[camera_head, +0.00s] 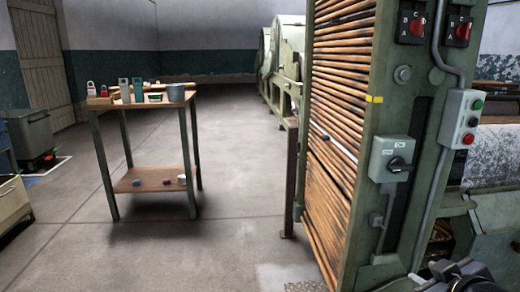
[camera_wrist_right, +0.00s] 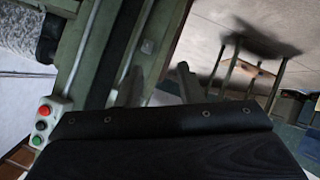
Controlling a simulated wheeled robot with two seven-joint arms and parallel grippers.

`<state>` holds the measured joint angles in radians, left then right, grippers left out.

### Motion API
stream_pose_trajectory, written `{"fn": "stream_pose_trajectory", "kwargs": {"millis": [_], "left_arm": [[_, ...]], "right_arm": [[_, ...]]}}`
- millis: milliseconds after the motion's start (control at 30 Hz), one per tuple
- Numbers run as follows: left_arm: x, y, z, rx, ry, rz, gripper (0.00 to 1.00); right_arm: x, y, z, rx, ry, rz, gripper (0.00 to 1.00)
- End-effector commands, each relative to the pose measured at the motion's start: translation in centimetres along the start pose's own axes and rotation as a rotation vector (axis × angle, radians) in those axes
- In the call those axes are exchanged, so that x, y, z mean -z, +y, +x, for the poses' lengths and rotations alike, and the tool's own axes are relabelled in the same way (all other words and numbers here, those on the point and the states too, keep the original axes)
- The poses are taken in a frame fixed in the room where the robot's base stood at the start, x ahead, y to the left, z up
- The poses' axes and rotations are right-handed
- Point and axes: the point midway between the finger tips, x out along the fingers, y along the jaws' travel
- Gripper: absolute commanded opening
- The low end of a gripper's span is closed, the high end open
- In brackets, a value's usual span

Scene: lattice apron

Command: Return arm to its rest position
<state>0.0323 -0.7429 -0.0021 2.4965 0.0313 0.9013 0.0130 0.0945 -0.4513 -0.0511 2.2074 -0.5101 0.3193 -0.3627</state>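My right gripper (camera_head: 458,275) shows dark at the bottom right edge of the head view, in front of the green machine frame (camera_head: 408,235). In the right wrist view its two fingers (camera_wrist_right: 158,88) stand apart, with nothing visible between them. A wide dark part of my own arm fills the bottom of that view. The fingers appear clear of the machine, though the exact gap is hard to tell. My left arm and left gripper are not in view.
The machine carries a grey rotary switch box (camera_head: 392,160), a push-button box (camera_head: 463,120) and red selector knobs. Stacked wooden slats (camera_head: 335,130) line its side. A wooden table (camera_head: 140,103) with small items stands left. Floor (camera_head: 235,200) between is clear.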

Motion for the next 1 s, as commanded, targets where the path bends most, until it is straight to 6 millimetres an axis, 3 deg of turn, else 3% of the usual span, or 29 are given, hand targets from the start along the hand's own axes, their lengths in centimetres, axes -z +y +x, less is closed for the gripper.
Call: {"fn": "stream_pose_trajectory", "kwargs": {"millis": [100, 200, 500, 533, 867, 1000], "left_arm": [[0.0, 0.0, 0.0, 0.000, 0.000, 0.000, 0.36], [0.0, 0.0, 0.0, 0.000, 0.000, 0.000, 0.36], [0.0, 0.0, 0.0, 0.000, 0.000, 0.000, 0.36], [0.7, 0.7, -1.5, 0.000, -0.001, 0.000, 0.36], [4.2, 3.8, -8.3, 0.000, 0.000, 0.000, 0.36], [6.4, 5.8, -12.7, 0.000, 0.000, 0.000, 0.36]], "right_arm": [[-3.9, -5.6, -2.5, 0.145, -0.135, 0.259, 0.34], [-6.2, -9.3, -4.2, 0.242, -0.233, 0.415, 0.34], [-10.6, -18.7, -9.6, 0.481, -0.489, 0.732, 0.34], [-9.1, -17.6, -10.3, 0.476, -0.484, 0.729, 0.34], [-2.9, -13.9, -14.4, 0.470, -0.480, 0.722, 0.34], [1.1, -11.7, -17.1, 0.470, -0.479, 0.721, 0.34]]}}
